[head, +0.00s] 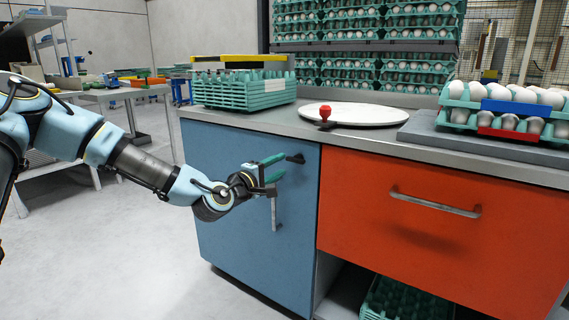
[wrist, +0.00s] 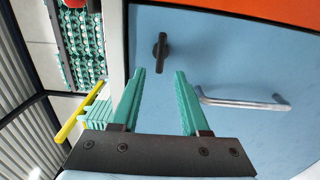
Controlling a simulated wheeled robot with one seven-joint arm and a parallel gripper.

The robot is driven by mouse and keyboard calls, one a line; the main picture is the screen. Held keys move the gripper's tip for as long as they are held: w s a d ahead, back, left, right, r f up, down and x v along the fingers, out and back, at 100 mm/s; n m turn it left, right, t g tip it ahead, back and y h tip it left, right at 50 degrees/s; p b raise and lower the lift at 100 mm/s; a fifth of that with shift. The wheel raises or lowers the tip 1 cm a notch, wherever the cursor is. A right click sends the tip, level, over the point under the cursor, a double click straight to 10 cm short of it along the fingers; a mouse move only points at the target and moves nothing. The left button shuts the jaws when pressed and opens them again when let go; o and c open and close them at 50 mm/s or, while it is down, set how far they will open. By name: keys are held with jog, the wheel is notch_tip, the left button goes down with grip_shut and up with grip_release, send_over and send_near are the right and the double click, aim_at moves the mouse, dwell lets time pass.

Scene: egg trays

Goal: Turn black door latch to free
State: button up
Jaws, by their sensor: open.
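The black door latch (head: 296,158) is on the blue cabinet door (head: 235,235), near its upper right. In the head view its bar lies roughly level. In the wrist view the latch (wrist: 160,52) is seen just beyond the fingertips, between their lines. My gripper (head: 284,166) is open, its two green fingers pointing at the door. In the wrist view my gripper (wrist: 160,72) has nothing between its fingers. The fingertips look apart from the latch, though the exact gap is hard to tell.
A metal bar handle (head: 275,212) is on the blue door below the latch and close to my gripper. An orange drawer (head: 435,225) with its own handle is to the right. Egg trays (head: 240,92) and a white disc (head: 365,114) are on the countertop.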

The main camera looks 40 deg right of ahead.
jog(key=v, duration=0.6)
jog(key=shift+a, duration=0.4)
jog(key=shift+s, duration=0.1)
